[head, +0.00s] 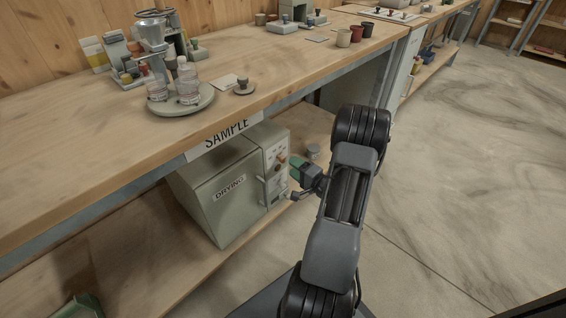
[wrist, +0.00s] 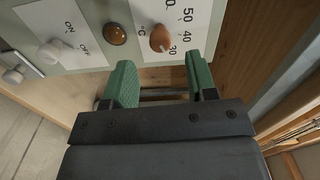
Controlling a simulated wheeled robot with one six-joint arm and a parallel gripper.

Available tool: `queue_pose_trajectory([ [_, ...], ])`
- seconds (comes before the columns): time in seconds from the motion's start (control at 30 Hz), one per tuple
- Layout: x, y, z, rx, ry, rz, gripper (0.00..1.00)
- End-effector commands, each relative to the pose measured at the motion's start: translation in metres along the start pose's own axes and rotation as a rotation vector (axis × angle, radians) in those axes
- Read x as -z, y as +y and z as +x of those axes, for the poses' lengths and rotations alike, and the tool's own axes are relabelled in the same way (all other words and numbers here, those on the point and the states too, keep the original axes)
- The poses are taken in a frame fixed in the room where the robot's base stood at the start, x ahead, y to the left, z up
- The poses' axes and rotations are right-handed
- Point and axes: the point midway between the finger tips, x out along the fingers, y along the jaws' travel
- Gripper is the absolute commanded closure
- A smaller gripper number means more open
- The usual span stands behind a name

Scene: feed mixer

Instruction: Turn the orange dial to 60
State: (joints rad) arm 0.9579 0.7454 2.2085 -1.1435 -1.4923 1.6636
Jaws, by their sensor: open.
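The orange dial (wrist: 160,38) is on a white scale plate marked 30, 40, 50 and °C. A small pale mark at its lower edge seems to point near 30. The 60 mark is outside the wrist view. My gripper (wrist: 162,75) has two green fingers, open and empty. The dial lies just beyond the fingertips, roughly between them in the picture, and I see no contact. In the head view my gripper (head: 296,165) is in front of the control panel of the drying oven (head: 222,190), partly covering it.
An amber round lamp (wrist: 116,34) and a pale ON/OFF knob (wrist: 50,52) are beside the dial. The oven stands on the lower shelf under the bench (head: 110,130). Open floor (head: 450,170) lies to the right.

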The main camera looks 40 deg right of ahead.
Motion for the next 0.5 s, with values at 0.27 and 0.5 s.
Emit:
queue_pose_trajectory([
  [0.27, -0.001, 0.001, 0.042, 0.001, -0.002, -0.002, 0.48],
  [0.5, 0.000, 0.000, 0.058, 0.000, 0.000, -0.001, 0.48],
])
